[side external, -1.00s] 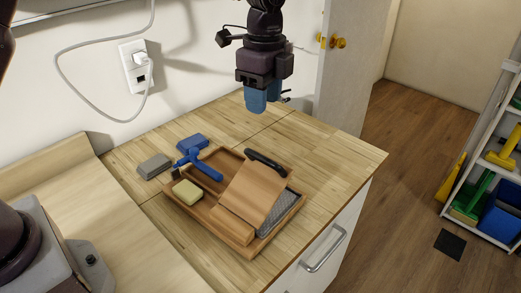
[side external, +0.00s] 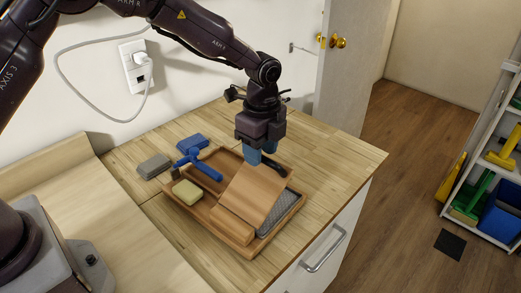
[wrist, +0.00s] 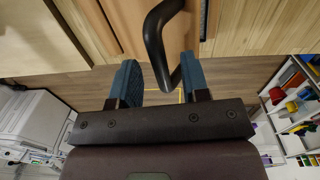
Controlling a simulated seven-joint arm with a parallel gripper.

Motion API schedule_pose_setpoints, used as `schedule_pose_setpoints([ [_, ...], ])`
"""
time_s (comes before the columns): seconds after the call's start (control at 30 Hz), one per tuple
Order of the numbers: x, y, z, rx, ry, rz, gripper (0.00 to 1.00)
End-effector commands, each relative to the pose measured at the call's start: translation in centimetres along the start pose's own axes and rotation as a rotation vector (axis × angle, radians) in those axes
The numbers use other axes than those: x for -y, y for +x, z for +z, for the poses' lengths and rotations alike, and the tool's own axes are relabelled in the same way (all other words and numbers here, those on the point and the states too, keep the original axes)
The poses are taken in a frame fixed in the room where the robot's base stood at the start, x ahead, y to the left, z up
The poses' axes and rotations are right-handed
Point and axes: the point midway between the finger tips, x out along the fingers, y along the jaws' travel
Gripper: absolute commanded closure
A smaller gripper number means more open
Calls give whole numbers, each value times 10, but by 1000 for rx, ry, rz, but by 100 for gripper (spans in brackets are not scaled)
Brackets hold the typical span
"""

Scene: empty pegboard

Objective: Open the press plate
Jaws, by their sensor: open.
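The press plate (side external: 250,195) is a flat wooden board lying at a slant across a wooden tray (side external: 238,248). A black handle (side external: 277,163) is at its far end, partly hidden behind my gripper in the side view. My gripper (side external: 262,156) points down at that handle, with its blue fingers apart. In the wrist view the curved black handle (wrist: 152,42) reaches into the gap between the two blue fingers (wrist: 160,78). It looks close to the right finger; I cannot tell whether they touch.
A yellow sponge (side external: 187,192) sits in the tray's left part, and a grey textured pad (side external: 279,214) shows at its right. The counter's right side is clear.

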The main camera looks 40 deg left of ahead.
Motion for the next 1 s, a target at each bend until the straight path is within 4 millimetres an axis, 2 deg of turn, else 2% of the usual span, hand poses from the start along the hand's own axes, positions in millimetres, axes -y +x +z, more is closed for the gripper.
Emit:
schedule_pose_setpoints([
  [0.33, 0, 5, 0, 0, 0, 0, 58],
  [0.37, 0, 5, 0, 0, 0, 0, 62],
  [0.5, 0, 5, 0, 0, 0, 0, 95],
  [0.53, 0, 5, 0, 0, 0, 0, 100],
  [0.87, -2, 2, 0, -1, -1, -18, 100],
  [1.0, -9, -2, 0, 0, 1, -64, 100],
])
